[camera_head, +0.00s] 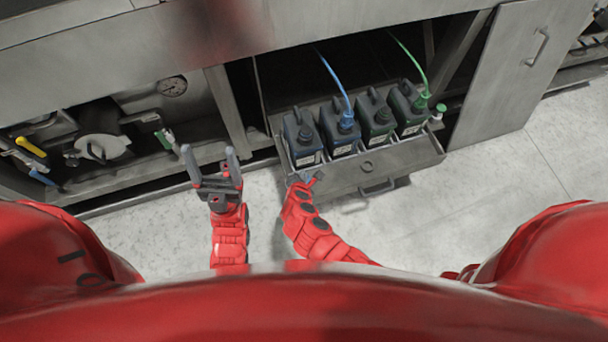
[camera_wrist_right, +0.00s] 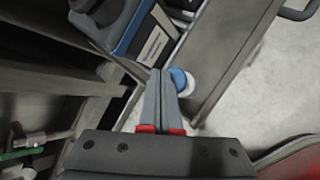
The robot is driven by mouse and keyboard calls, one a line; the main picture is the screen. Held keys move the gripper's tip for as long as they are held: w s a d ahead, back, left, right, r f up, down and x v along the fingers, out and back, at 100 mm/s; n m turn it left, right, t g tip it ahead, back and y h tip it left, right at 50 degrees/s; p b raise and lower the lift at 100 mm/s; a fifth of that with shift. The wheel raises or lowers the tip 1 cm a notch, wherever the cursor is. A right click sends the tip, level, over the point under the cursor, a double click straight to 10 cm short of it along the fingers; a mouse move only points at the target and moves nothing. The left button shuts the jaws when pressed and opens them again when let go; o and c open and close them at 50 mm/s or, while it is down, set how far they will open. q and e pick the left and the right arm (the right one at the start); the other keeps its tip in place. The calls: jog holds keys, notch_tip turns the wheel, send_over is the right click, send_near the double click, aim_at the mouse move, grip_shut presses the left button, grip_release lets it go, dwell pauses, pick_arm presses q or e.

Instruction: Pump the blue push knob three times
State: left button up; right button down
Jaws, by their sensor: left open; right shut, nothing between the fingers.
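The blue push knob (camera_wrist_right: 179,78), with a white base, shows in the right wrist view on the grey drawer front near its end. My right gripper (camera_wrist_right: 160,75) is shut and empty, its fingertips right beside the knob and covering part of it; I cannot tell whether they touch. My left gripper (camera_head: 209,153) is open and empty, left of the drawer, above the floor.
The open drawer (camera_head: 405,163) holds several dark canisters (camera_head: 376,118), with a blue hose (camera_head: 337,82) and a green hose (camera_head: 408,55) running up. A drawer handle (camera_head: 377,187) sticks out in front. Left is an open bay with valves and a gauge (camera_head: 173,87). The floor right of the drawer is clear.

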notch_tip(320, 180, up, 5)
jog(key=p, duration=0.5)
dwell(0.4)
dwell(0.6)
